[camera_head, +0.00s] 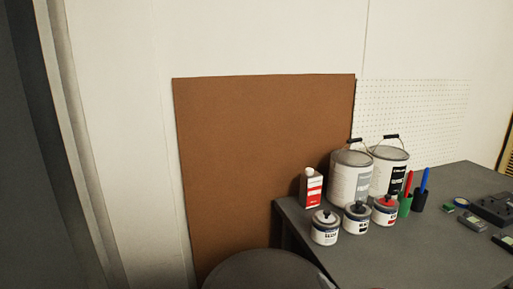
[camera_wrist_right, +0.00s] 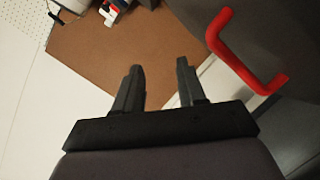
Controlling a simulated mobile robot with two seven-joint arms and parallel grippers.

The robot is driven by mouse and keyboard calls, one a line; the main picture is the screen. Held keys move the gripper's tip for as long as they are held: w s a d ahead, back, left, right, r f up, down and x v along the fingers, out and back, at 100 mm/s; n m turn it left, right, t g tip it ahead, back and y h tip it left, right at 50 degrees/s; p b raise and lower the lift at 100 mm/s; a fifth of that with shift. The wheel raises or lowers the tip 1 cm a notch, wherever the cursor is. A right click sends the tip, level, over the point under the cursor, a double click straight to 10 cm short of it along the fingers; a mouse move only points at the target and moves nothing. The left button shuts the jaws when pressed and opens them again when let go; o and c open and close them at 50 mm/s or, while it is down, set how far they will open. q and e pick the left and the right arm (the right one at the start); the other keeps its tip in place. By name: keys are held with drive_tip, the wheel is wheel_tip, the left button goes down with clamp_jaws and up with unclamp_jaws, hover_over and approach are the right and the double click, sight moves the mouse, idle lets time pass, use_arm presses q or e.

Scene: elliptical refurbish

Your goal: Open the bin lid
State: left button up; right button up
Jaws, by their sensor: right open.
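A dark round top, apparently the bin lid (camera_head: 265,272), shows at the bottom edge of the head view, left of the table; its near part is cut off. In the right wrist view a red U-shaped handle (camera_wrist_right: 240,56) stands out in front of a dark grey surface (camera_wrist_right: 290,30) that looks like the same lid, though I cannot be sure. My right gripper (camera_wrist_right: 160,66) is open with nothing between its fingers. The handle is to the right of the fingers and apart from them. My left gripper is in neither view.
A grey table (camera_head: 430,245) at right holds paint cans (camera_head: 350,178), small jars (camera_head: 325,228), a white-red bottle (camera_head: 311,188), markers and small devices. A brown board (camera_head: 255,160) leans at the white wall (camera_head: 260,40). A dark panel (camera_head: 25,170) stands at far left.

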drive_tip(key=s+d+f+m+g+h, duration=0.1)
drive_tip(key=s+d+f+m+g, duration=0.25)
drive_tip(key=s, duration=0.55)
drive_tip(key=s+d+f+m+g, duration=0.3)
drive_tip(key=s+d+g, duration=0.1)
drive_tip(key=s, duration=0.5)
drive_tip(key=s+d+f+m+g+h, duration=0.1)
drive_tip(key=s+d+f+m+g, duration=0.25)
drive_tip(key=s, duration=0.55)
drive_tip(key=w+a+f+t+y+p, duration=0.1)
drive_tip(key=w+a+t+y+p, duration=0.1)
drive_tip(key=w+t+p, duration=0.4)
drive_tip(key=shift+w+a+f+n+t+p, duration=0.15)
drive_tip(key=shift+a+f+n+t+p, duration=0.2)
drive_tip(key=shift+a+p, duration=0.4)
drive_tip(key=shift+w, duration=0.1)
